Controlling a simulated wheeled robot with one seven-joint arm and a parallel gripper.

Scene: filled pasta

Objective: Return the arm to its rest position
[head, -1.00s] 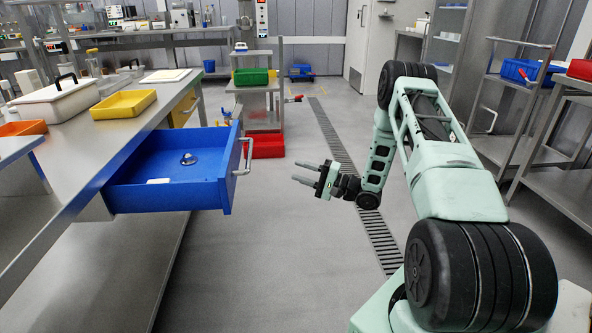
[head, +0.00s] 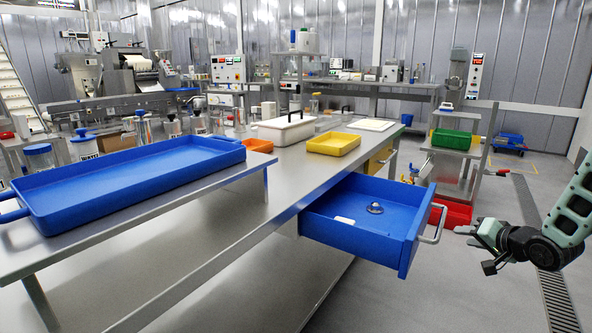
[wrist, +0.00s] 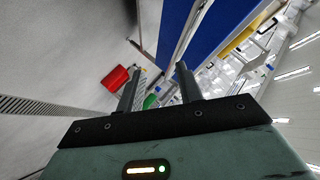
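My gripper (head: 468,234) is at the right of the head view, just right of the handle of the open blue drawer (head: 362,220). In the wrist view its two fingers (wrist: 158,90) stand apart with nothing between them. The drawer is pulled out from under the steel table and holds a small round metal object (head: 375,208) and a small white piece (head: 344,221). The drawer's blue side also shows in the wrist view (wrist: 220,32). In the head view my gripper and the handle appear apart.
The steel table (head: 285,170) carries a large blue tray (head: 130,180), a yellow tray (head: 333,144), an orange tray (head: 258,146) and a white lidded box (head: 285,129). A red bin (head: 452,213) stands low behind the drawer, beneath a green bin (head: 452,139). The floor at right is open.

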